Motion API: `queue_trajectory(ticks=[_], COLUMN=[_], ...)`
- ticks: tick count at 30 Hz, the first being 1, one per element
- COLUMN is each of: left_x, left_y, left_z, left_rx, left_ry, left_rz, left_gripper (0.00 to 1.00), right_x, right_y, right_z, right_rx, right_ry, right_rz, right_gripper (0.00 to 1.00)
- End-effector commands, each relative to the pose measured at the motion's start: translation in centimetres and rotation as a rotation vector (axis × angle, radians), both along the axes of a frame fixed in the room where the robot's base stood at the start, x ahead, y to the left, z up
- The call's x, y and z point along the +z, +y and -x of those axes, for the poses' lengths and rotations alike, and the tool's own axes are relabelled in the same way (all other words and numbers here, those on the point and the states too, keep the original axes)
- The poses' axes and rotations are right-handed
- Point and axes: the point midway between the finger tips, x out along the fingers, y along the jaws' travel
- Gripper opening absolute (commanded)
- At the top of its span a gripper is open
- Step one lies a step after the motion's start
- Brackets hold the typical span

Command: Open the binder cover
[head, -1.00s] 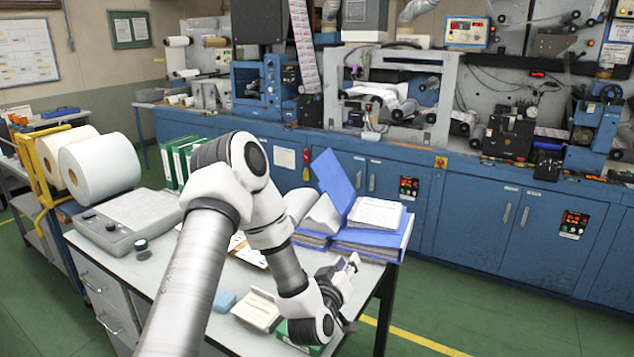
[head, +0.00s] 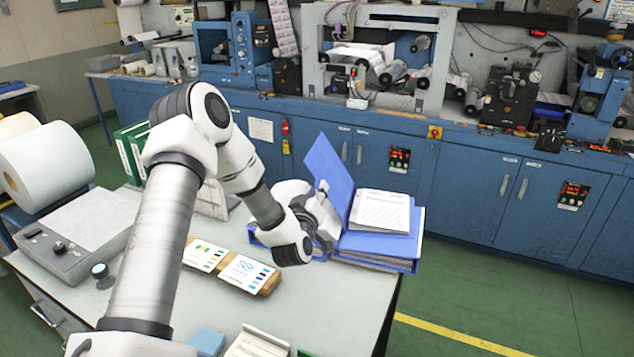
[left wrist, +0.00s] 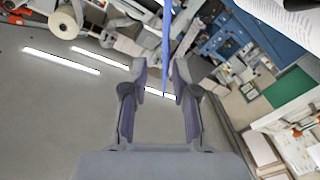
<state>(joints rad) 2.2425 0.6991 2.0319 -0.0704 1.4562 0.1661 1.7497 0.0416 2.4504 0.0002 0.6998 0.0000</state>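The blue binder (head: 385,256) lies near the table's far right edge, with a stack of white printed sheets (head: 381,212) on its right part. Its blue cover (head: 327,170) stands up at a steep tilt. My left gripper (head: 322,196) is at the cover's lower front side and hides part of the binder. In the left wrist view, the left gripper's two fingers (left wrist: 161,88) are apart. The cover shows there edge-on as a thin blue strip (left wrist: 167,40) reaching down between them, with gaps on both sides. My right gripper is in neither view.
Sample cards on a wooden board (head: 238,272) lie left of the binder. Green binders (head: 133,150), a grey flat device (head: 75,235) and a dark knob-like item (head: 102,275) stand farther left. Blue machine cabinets (head: 470,190) stand behind the table.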

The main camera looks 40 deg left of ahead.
Motion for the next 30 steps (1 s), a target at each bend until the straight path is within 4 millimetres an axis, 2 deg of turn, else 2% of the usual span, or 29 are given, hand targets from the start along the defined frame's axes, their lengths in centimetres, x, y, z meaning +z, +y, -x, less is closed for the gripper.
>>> queue_trajectory(ticks=[4,12,14,15,23,30], left_x=[0.1,-0.1,-0.1,-0.1,0.1,1.2], left_y=[1.0,1.1,1.1,1.1,1.0,-1.2], left_z=[-1.7,-2.0,-2.0,-2.0,-2.1,-3.3], left_rx=[0.000,-0.001,-0.001,-0.001,-0.001,-0.003], left_ry=[0.000,0.001,0.001,0.001,0.008,0.115], left_rz=[-0.001,0.000,0.000,0.000,-0.011,-0.204], left_gripper=[0.28,0.28,0.07,0.00,0.00,0.00], right_x=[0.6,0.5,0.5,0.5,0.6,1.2], right_y=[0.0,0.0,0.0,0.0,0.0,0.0], right_z=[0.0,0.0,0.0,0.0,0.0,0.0], right_rx=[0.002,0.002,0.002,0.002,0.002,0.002], right_ry=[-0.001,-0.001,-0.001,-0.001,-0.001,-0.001], right_rz=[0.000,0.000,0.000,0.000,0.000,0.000], right_gripper=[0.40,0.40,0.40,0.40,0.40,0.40])
